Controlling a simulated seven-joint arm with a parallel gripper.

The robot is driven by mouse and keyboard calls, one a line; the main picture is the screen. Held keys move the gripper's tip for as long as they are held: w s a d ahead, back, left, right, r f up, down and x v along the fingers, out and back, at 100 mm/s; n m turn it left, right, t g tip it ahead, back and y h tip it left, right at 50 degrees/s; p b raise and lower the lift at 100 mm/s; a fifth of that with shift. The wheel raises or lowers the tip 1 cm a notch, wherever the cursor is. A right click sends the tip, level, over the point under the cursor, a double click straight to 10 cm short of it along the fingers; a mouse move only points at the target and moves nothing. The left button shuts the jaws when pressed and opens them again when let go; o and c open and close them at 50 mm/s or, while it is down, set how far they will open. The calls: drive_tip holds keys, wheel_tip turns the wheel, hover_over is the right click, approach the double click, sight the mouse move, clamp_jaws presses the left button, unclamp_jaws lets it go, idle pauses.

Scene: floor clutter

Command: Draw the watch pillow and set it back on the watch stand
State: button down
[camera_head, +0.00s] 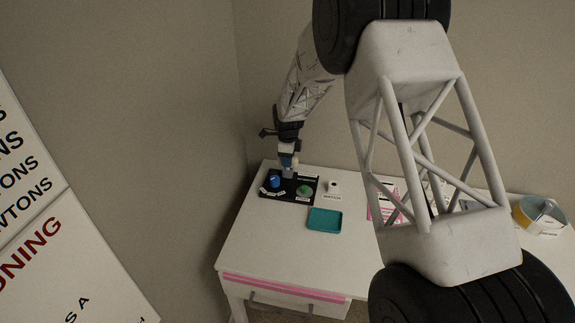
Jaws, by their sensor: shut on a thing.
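My gripper (288,163) points down over the back middle of a black board (264,191) on the white table. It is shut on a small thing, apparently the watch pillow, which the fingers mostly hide. The watch stand cannot be told apart clearly at this size; it seems to be on the board under or beside my gripper. I cannot tell whether the held thing still touches it. A blue round piece (274,181) is on the board left of the gripper, and a green round piece (304,190) is to its right.
A teal tray (325,219) lies in front of the board. A small white item with a dark top (333,187) stands right of it. Pink-striped papers (381,200) and a yellow-rimmed round container (526,214) are farther right. Walls close off the left and back.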

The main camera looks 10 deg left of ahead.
drive_tip(key=shift+r, duration=0.15)
drive_tip(key=shift+r, duration=1.65)
drive_tip(key=shift+r, duration=0.1)
drive_tip(key=shift+d, duration=0.1)
drive_tip(key=s+d+r, duration=0.1)
drive_tip(key=d, duration=0.8)
drive_tip(key=s+d+r, duration=0.1)
drive_tip(key=d+r, duration=0.1)
drive_tip(key=d, duration=0.7)
drive_tip(key=shift+s, duration=0.25)
drive_tip(key=shift+a, duration=0.1)
drive_tip(key=shift+f, duration=2.9)
drive_tip(key=shift+f, duration=1.25)
